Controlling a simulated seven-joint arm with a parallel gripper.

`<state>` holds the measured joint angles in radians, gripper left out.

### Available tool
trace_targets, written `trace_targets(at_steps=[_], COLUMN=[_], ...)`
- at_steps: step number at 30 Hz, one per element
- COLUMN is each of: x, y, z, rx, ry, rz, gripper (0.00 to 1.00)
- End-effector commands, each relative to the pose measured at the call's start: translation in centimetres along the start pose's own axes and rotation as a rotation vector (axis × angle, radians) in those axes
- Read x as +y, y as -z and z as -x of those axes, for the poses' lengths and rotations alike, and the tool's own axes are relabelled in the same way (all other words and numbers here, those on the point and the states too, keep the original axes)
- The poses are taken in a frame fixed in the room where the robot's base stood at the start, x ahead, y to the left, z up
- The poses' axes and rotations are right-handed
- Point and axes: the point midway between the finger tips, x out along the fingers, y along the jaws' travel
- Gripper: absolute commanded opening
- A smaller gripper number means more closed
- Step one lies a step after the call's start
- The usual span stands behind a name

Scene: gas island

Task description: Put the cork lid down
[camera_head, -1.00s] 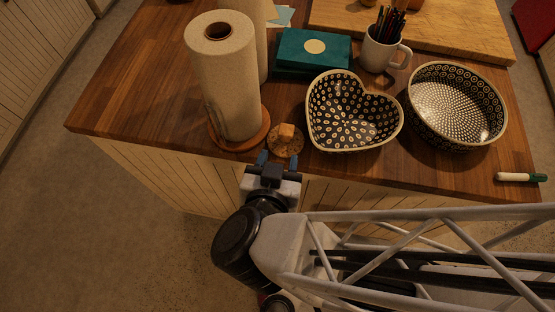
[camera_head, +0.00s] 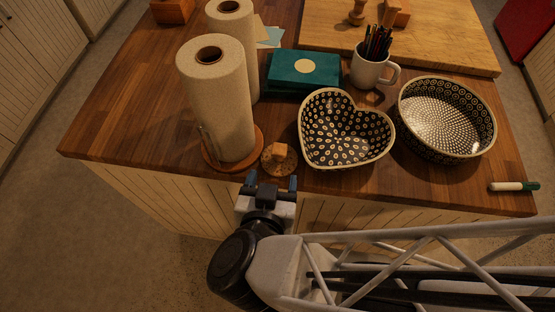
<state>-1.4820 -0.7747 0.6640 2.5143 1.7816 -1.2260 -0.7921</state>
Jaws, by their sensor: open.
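The cork lid (camera_head: 279,159), a round disc with a blocky knob on top, lies on the wooden counter near its front edge. It sits between the paper towel stand and the heart-shaped bowl. My gripper (camera_head: 271,183) is open, with its two blue fingertips apart just in front of the lid, on the near side. The fingers hold nothing that I can see.
A paper towel roll (camera_head: 219,105) on a wooden base stands close to the lid's left. The heart-shaped bowl (camera_head: 345,130) is close on its right, with a round bowl (camera_head: 445,120) beyond. Teal boxes (camera_head: 303,72), a mug (camera_head: 371,72) and a marker (camera_head: 513,187) are also on the counter.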

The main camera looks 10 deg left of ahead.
Motion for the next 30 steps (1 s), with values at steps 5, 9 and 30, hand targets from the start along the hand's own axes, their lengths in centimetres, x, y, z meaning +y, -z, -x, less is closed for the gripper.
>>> trace_targets(at_steps=[5, 9, 30], x=[0.0, 0.0, -0.1], y=[0.0, 0.0, -0.2], z=[0.0, -0.1, -1.2], rx=[0.000, 0.000, -0.001], ry=[0.000, -0.001, -0.001], rz=[-0.028, -0.107, -1.043], gripper=[0.66, 0.66, 0.66])
